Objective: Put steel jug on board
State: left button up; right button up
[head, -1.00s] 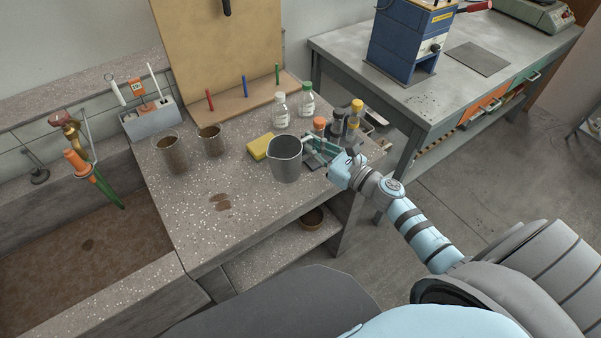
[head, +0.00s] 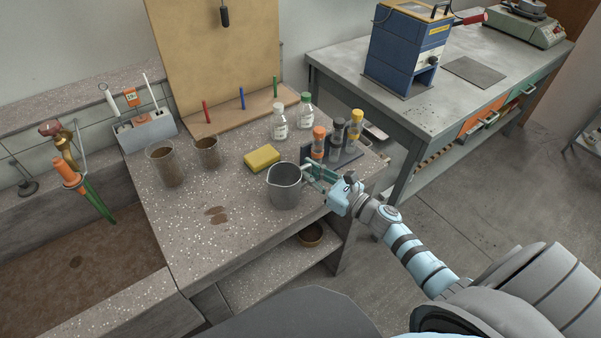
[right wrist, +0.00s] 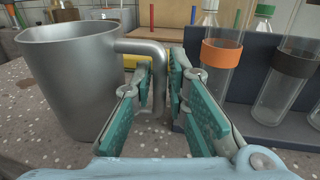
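The steel jug (head: 285,188) is upright over the near right part of the speckled bench; I cannot tell whether its base touches the bench. My right gripper (head: 318,181) is at the jug's right side, its fingers closed around the handle. In the right wrist view, the jug (right wrist: 75,85) is at the left and its handle runs down between the fingertips (right wrist: 165,72). The tan board (head: 215,60) stands upright at the back of the bench, with red, blue and green pegs and a dark-handled thing hanging high up. My left gripper is not in view.
A yellow sponge (head: 262,158) lies behind the jug. A dark rack (head: 345,155) with capped tubes is close to the gripper, with two bottles (head: 279,123) behind. Two brown-stained beakers (head: 166,166) stand at the left. The bench's front left is clear apart from stains.

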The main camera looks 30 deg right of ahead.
jog(key=shift+o, duration=0.6)
jog(key=shift+r, duration=0.1)
jog(key=shift+r, duration=0.2)
jog(key=shift+r+p, duration=0.45)
jog(key=shift+p, duration=0.35)
jog(key=b+v, duration=0.1)
jog(key=v, duration=0.2)
jog(key=f+b+v, duration=0.1)
jog(key=b+v, duration=0.1)
jog(key=v, duration=0.1)
jog(key=shift+s+f, duration=0.1)
jog(key=shift+f, duration=0.05)
jog(key=v, duration=0.6)
jog(key=shift+d+r+p, duration=0.25)
jog(key=shift+r+p, duration=0.05)
jog(key=shift+p, duration=0.1)
